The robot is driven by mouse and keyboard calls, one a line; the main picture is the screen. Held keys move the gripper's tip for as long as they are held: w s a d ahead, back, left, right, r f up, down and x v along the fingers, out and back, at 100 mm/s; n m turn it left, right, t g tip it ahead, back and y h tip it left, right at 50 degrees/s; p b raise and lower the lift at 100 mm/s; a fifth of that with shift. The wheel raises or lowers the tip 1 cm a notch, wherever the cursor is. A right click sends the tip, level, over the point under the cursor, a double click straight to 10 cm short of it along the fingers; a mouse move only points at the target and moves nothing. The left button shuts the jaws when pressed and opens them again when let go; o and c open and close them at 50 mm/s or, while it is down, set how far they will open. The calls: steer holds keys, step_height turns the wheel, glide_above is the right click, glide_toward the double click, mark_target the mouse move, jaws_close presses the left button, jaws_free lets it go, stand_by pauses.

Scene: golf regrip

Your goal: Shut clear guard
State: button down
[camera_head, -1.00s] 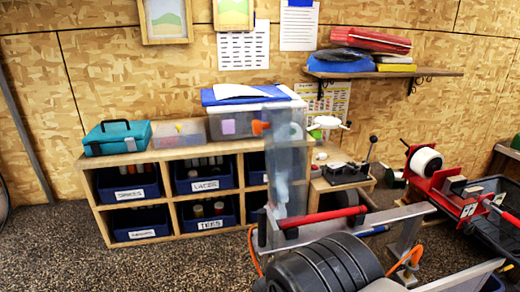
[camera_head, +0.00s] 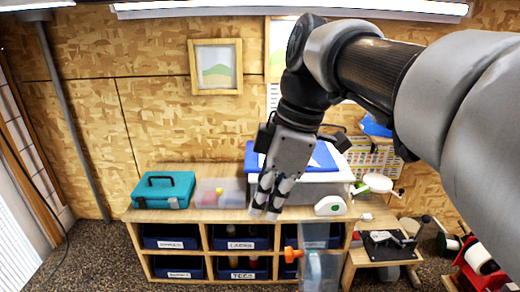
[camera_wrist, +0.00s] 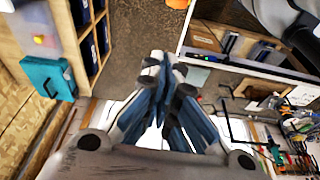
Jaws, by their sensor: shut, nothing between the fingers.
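The clear guard (camera_head: 314,264) is a see-through upright panel at the bottom centre of the head view, its lower end cut off by the frame edge. An orange knob (camera_head: 290,254) sticks out from its left side. The guard stands in front of the shelf unit. My gripper (camera_head: 265,214) points down, shut and empty, above and left of the knob and apart from it in the picture. The gripper fingers also show in the wrist view (camera_wrist: 160,65), close together. I cannot pick out the guard in the wrist view.
A wooden shelf unit (camera_head: 215,215) with several blue bins stands behind. On it are a teal toolbox (camera_head: 163,190), a clear box (camera_head: 220,193) and a grey bin (camera_head: 325,188) with a blue lid. A small bench vise (camera_head: 385,245) is at right. Speckled floor is open at left.

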steer(key=x, duration=1)
steer(key=d, duration=0.4)
steer(key=shift+s+r, duration=0.3)
steer(key=shift+r, duration=0.05)
steer(key=shift+a, duration=0.1)
